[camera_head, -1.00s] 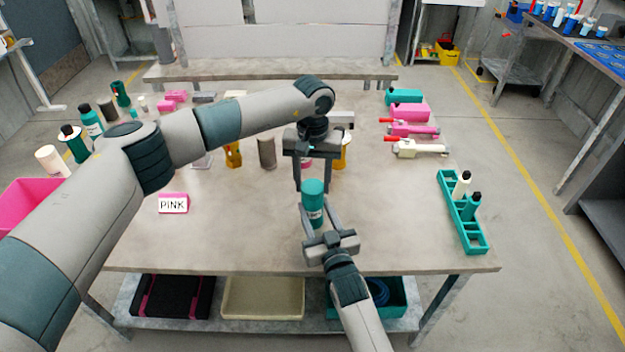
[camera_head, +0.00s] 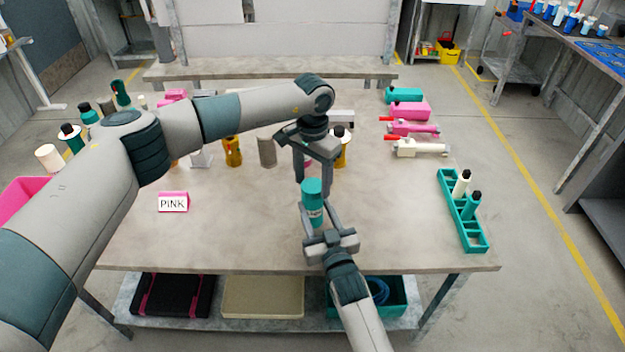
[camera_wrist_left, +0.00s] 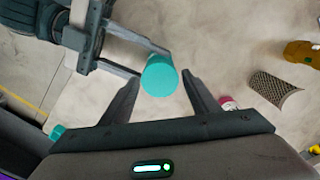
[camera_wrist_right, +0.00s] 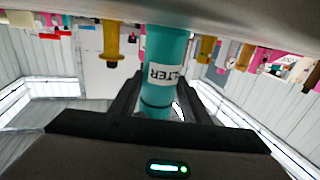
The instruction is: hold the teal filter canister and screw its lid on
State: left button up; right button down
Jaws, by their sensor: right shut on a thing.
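The teal filter canister (camera_head: 313,205) stands upright near the table's front middle, with a white label that reads upside down in the right wrist view (camera_wrist_right: 168,75). My right gripper (camera_head: 316,215) is shut on the canister from the front. The teal lid (camera_wrist_left: 160,76) sits on the canister's top, and a dark ring shows at the joint in the right wrist view. Whether the lid is fully tight cannot be told. My left gripper (camera_head: 315,180) points down from above. Its fingers are open on both sides of the lid, with gaps visible in the left wrist view (camera_wrist_left: 163,85).
A yellow bottle (camera_head: 341,150) and a grey cylinder (camera_head: 267,151) stand behind the canister. A PINK sign (camera_head: 173,202) is at left. A teal rack (camera_head: 468,229) with two bottles is at right. Pink and white pumps (camera_head: 418,147) lie at back right. The table beside the canister is clear.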

pick_arm(q)
jog(key=shift+o, duration=0.3)
jog(key=shift+r, duration=2.25)
jog(key=shift+n, duration=0.3)
jog(key=shift+c, duration=0.5)
